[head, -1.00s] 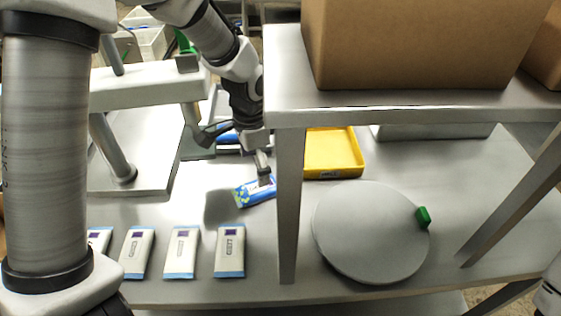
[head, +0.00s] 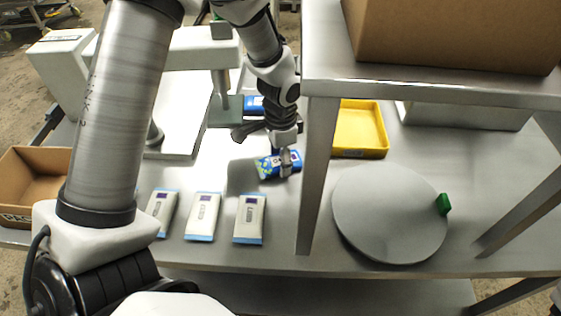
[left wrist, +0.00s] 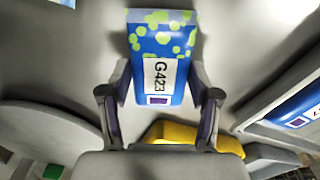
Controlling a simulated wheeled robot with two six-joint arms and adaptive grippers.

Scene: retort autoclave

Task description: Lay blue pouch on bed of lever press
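A blue pouch with green spots and a white G423 label (head: 268,167) lies on the table; it also shows in the left wrist view (left wrist: 160,43). My left gripper (head: 287,160) is down at it. In the left wrist view its fingers (left wrist: 160,95) are spread, one on each side of the pouch, and no firm grip shows. The grey lever press (head: 190,50) stands at the left, with a flat pale bed (head: 186,140) under its arm. Another blue item (head: 254,104) lies behind my gripper, partly hidden. My right gripper is out of view.
White pouches with blue ends (head: 249,218) lie in a row in front. A shelf leg (head: 318,175) stands close right of my gripper. Beyond it are a yellow tray (head: 362,152) and a round grey disc (head: 390,215) with a green tab. A cardboard box (head: 35,180) is at left.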

